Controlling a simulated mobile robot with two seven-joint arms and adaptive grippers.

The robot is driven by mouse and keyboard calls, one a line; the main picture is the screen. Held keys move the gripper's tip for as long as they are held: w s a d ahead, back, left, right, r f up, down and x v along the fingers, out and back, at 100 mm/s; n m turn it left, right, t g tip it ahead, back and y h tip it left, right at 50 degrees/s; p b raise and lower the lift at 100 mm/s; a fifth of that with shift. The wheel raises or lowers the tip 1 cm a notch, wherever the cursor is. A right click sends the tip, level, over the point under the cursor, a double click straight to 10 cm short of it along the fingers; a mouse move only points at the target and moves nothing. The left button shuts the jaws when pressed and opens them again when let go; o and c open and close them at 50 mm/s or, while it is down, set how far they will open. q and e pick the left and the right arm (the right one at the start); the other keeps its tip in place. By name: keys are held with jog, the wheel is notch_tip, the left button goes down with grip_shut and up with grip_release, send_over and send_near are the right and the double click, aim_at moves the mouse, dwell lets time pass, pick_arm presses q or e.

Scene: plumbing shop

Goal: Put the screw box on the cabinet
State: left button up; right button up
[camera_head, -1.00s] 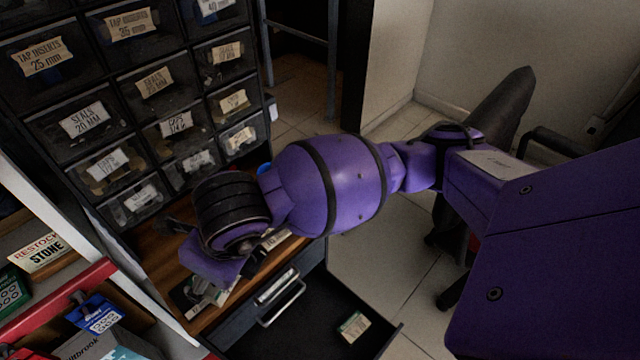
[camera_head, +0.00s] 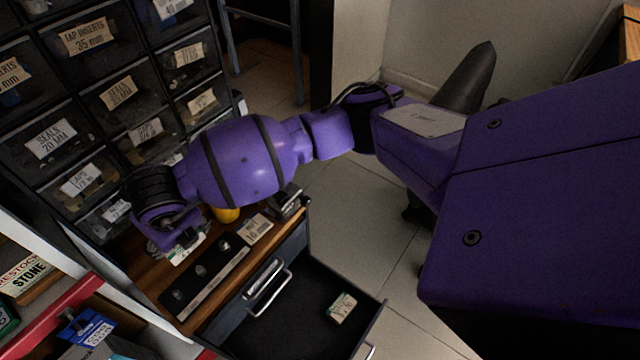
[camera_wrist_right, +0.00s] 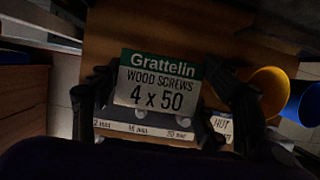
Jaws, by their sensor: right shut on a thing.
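The screw box (camera_wrist_right: 160,82), white and green and marked "Grattelin wood screws 4 x 50", sits between the fingers of my right gripper (camera_wrist_right: 163,100) in the right wrist view. My right gripper is shut on it. In the head view only part of the box (camera_head: 188,249) shows below the gripper; the arm hides the rest. It is over the wooden top of the cabinet (camera_head: 140,262), close to the drawer rack. I cannot tell whether the box touches the top. My left gripper is not in view.
A size-gauge strip (camera_head: 222,272), a "nut" label block (camera_head: 252,230) and yellow and blue cups (camera_wrist_right: 268,90) stand on the cabinet top. The drawer (camera_head: 305,315) below is open, with a small box (camera_head: 342,308) inside. A drawer rack (camera_head: 110,110) stands behind; red-edged shelves (camera_head: 50,318) are at left.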

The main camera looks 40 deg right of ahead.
jog(key=shift+w+f, duration=0.75)
jog(key=shift+w, duration=0.05)
jog(key=shift+d+f, duration=0.1)
jog(key=shift+f, duration=1.7)
jog(key=o, duration=1.5)
jog(key=shift+f, duration=0.1)
jog(key=shift+c, duration=0.2)
